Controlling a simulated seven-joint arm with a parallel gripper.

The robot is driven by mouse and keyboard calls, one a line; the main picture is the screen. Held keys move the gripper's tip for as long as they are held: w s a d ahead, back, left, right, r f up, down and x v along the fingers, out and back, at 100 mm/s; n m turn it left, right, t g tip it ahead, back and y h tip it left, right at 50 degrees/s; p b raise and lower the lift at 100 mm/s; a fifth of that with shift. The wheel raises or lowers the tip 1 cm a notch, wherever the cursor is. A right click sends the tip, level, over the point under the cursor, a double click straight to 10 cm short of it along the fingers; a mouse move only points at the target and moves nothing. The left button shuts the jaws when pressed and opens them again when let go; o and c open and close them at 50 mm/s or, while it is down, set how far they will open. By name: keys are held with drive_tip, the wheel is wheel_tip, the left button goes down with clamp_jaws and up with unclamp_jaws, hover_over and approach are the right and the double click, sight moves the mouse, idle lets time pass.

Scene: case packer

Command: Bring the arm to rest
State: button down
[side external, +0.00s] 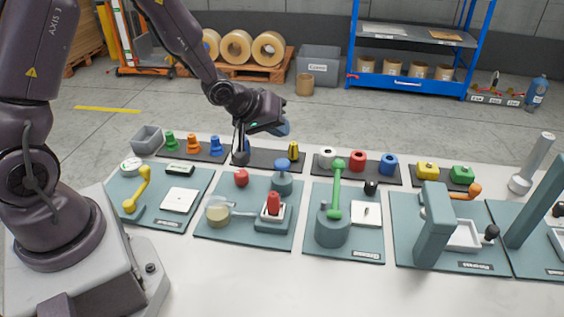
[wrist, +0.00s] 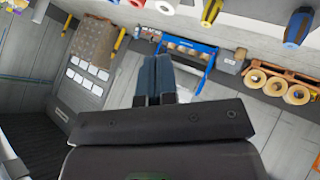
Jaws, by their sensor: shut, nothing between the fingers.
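My gripper (wrist: 155,82) shows in the wrist view with its two blue-grey fingers together, shut and empty. In the side external view my gripper (side external: 285,128) is raised above the back of the white table (side external: 190,270), pointing to the right. It stands clear of the things below it. The wrist view looks out past the fingers across the room, with table parts along its top edge.
Teal stations stand along the table, including one with a green lever (side external: 338,190) and one with a red-topped part (side external: 273,203). Behind them are coloured parts on dark strips, such as a yellow cone (side external: 293,150). A blue shelf (side external: 410,85) stands behind on the floor.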

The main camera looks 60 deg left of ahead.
drive_tip(key=s+a+r+m+g+y, duration=0.15)
drive_tip(key=s+m+g, duration=0.3)
drive_tip(key=s, duration=0.45)
drive_tip(key=s+d+r+m, duration=0.2)
drive_tip(key=s+d+r, duration=0.1)
drive_tip(key=s+r, duration=0.4)
drive_tip(key=s+d+r+m+h, duration=0.1)
drive_tip(key=s+d+r+m, duration=0.1)
drive_tip(key=s+r, duration=0.5)
wheel_tip(320, 180, up, 3)
drive_tip(key=shift+s+d+r+t, duration=0.2)
drive_tip(key=shift+d+t, duration=0.25)
drive_tip(key=shift+d, duration=0.2)
idle(0.4)
